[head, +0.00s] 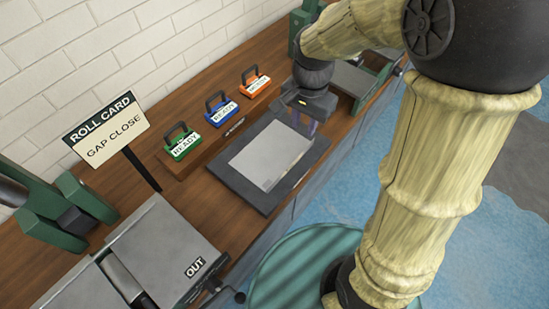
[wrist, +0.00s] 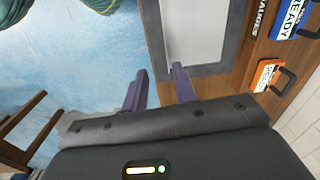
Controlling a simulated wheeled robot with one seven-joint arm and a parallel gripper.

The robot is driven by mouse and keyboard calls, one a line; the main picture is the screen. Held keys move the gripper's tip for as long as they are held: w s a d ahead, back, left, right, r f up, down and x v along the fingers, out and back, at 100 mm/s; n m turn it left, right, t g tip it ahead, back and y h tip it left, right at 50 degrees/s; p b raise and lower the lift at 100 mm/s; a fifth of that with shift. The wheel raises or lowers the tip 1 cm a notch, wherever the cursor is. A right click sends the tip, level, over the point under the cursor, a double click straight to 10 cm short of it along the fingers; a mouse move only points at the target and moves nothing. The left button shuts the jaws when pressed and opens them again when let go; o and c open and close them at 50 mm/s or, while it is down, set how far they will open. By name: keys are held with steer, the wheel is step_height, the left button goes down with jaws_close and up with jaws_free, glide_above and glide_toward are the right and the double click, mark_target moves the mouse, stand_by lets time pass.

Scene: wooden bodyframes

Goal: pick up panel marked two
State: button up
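A flat light grey panel (head: 270,155) lies on a dark grey tray (head: 258,197) on the wooden bench. Part of the panel also shows at the top of the wrist view (wrist: 192,30). No mark "two" is readable on it or elsewhere. My gripper (head: 297,112) is at the tray's far right end in the head view. In the wrist view its two purple fingers (wrist: 158,73) are apart with nothing held between them. One finger overlaps the tray's near end, the other the blue floor. Their height above the tray is unclear.
Green (head: 183,144), blue (head: 221,110) and orange (head: 255,83) handled blocks labelled READY stand along the back. A "ROLL CARD, GAP CLOSE" sign (head: 107,128) stands left. A grey roller machine marked OUT (head: 160,245) is at front left. Another green-framed unit (head: 360,80) stands beyond my gripper.

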steer(key=shift+w+a+m, duration=0.15)
steer(key=shift+a+m, duration=0.35)
steer(key=shift+a, duration=0.2)
glide_toward(292, 160)
steer(key=shift+s+d+f, duration=0.15)
steer(key=shift+s+f, duration=0.75)
steer(key=f, duration=0.4)
steer(key=shift+s+a, duration=0.2)
steer(key=shift+a, duration=0.05)
steer(key=shift+f, duration=0.6)
